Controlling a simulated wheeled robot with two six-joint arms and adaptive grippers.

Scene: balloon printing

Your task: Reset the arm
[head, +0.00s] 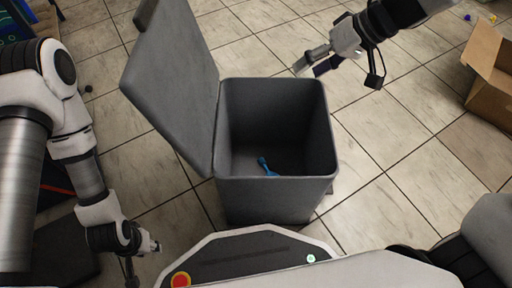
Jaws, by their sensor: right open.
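My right gripper (310,69) reaches in from the top right, beyond the back right of a grey bin. Its fingers are apart and nothing is between them. My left gripper (138,262) hangs at the lower left, pointing down near the bottom edge of the picture. It is small and partly cut off, so its fingers cannot be made out, and I see no object in it. The grey bin (270,200) stands open between the two arms. A small blue item (266,167) lies inside it, apart from both grippers.
The bin's lid (175,75) stands raised on its left side. An open cardboard box (490,80) sits on the tiled floor (380,215) at the far right. Small coloured items (468,17) lie near the top right corner. The floor behind the bin is clear.

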